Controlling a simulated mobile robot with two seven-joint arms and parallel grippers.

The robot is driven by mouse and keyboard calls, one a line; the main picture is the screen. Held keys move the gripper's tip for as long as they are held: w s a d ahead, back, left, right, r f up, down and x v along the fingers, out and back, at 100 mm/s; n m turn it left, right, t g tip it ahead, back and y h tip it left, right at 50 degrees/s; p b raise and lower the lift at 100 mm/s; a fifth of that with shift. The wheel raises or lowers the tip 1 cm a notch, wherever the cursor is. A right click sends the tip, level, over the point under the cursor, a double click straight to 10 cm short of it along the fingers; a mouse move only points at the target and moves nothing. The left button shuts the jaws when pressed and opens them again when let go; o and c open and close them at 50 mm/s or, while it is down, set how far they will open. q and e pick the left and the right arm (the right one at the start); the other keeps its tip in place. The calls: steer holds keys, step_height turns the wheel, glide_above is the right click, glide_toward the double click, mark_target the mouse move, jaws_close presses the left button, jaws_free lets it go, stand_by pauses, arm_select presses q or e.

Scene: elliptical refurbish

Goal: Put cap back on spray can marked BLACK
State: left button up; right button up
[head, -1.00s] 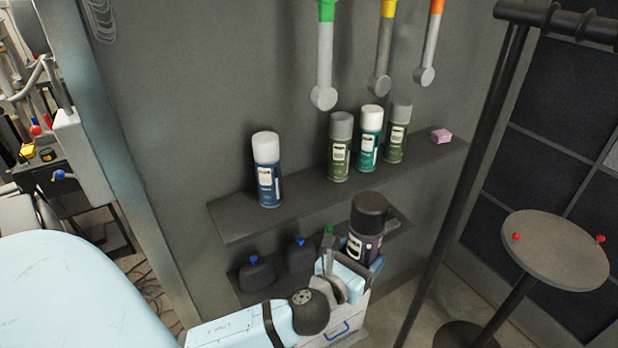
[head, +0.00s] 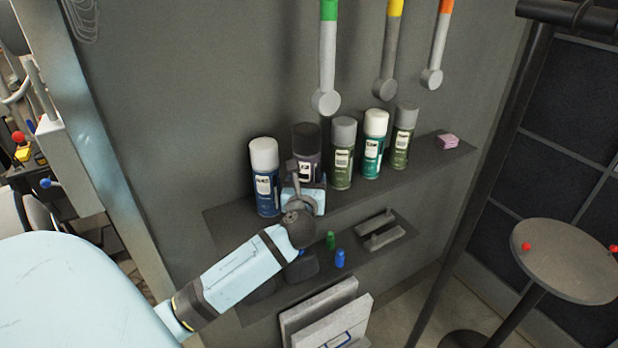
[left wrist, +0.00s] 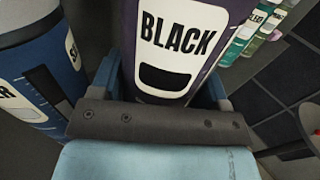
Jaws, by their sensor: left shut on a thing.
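The spray can marked BLACK (left wrist: 178,45) is dark purple with a white label in the left wrist view. In the head view the same can (head: 306,143) has a dark cap on its top and stands upright at the upper shelf, between the blue can and a grey-capped can. My left gripper (head: 305,182) is shut on the BLACK can, with a finger on either side of it. Its lower part is hidden by the gripper, so I cannot tell whether it touches the shelf. My right gripper is not in view.
A blue can with a white cap (head: 265,178) stands close on the left. A grey-capped can (head: 342,153), a teal can (head: 373,144) and a green can (head: 403,135) stand to the right. A pink block (head: 447,142) lies at the upper shelf's (head: 225,220) right end.

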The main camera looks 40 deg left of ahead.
arm_select(q)
steer(key=x, duration=0.5)
steer(key=shift+w+a, duration=0.1)
steer(key=shift+w, duration=0.05)
steer(key=shift+f, duration=1.7)
steer(key=shift+f, duration=0.15)
steer(key=o, duration=1.1)
steer(key=b+v, duration=0.1)
steer(key=v, duration=1.1)
